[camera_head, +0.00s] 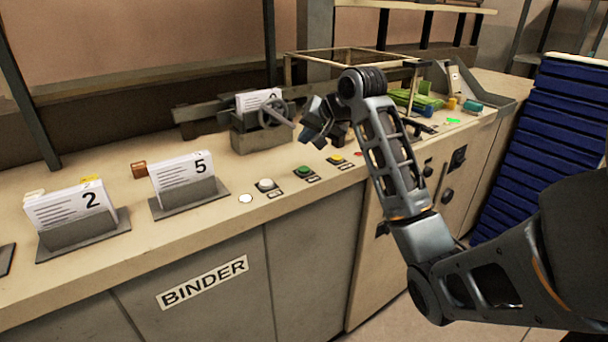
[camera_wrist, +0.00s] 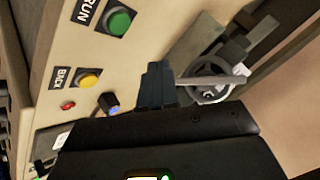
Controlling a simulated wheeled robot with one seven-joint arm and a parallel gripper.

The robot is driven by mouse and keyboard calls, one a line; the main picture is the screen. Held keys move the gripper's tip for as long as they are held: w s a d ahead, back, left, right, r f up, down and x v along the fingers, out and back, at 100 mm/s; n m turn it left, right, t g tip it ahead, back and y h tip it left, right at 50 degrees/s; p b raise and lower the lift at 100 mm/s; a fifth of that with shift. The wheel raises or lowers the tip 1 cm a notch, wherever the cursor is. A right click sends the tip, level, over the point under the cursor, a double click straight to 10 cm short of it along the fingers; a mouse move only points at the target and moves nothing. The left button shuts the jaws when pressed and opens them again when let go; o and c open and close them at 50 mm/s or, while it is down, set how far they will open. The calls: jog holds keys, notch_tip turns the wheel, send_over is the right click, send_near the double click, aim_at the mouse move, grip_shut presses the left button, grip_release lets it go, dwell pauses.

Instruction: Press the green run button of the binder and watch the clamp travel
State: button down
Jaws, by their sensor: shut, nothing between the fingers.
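The green run button (camera_head: 304,170) sits on the front strip of the counter in the head view, between a white button and a yellow button. In the wrist view the green button (camera_wrist: 118,21) is at the upper left beside a RUN label. The binder's clamp (camera_head: 262,122), a grey block with a handwheel and sheets in it, stands behind the buttons. The handwheel (camera_wrist: 209,82) also shows in the wrist view. My gripper (camera_head: 315,122) is shut and empty, above the counter beside the clamp and apart from the green button. Its fingers (camera_wrist: 153,85) are pressed together.
The yellow BACK button (camera_wrist: 89,81) and a small red button (camera_wrist: 68,105) lie near the green one. Card stands marked 2 (camera_head: 80,232) and 5 (camera_head: 188,192) stand to the left. A framed guard (camera_head: 350,62) and blue stacked slats (camera_head: 545,140) are to the right.

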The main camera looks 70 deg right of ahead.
aim_at(307, 170)
notch_tip(307, 170, down, 4)
jog(key=shift+r+b, duration=0.15)
jog(key=shift+b, duration=1.1)
jog(key=shift+f+b, duration=0.3)
jog(key=shift+f, duration=0.5)
jog(key=shift+f, duration=0.1)
jog(key=shift+f, duration=0.3)
